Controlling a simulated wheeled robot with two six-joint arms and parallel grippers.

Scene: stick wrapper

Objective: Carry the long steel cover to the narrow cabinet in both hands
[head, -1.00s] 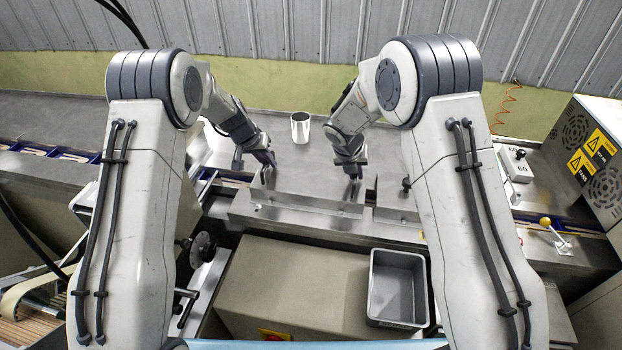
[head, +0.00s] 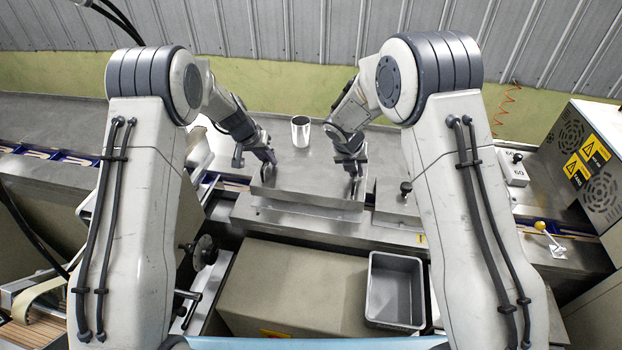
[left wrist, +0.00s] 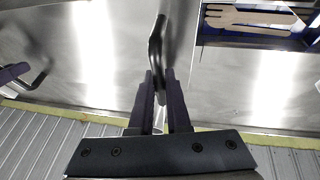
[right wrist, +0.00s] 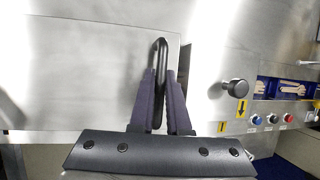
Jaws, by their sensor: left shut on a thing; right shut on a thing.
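The long steel cover (head: 308,188) is a flat brushed-metal plate above the machine bed, with a black handle near each end. My left gripper (head: 268,160) is shut on the cover's left handle, which shows between the fingers in the left wrist view (left wrist: 157,60). My right gripper (head: 353,170) is shut on the right handle, seen as a black loop in the right wrist view (right wrist: 158,60). The cover appears raised a little above the bed, though the gap beneath is hard to judge. I cannot identify the narrow cabinet with certainty.
A grey bin (head: 395,290) sits in front at the right. A vented box with yellow warning labels (head: 590,160) stands far right. A blue-edged channel with wooden sticks (left wrist: 250,18) lies beside the cover.

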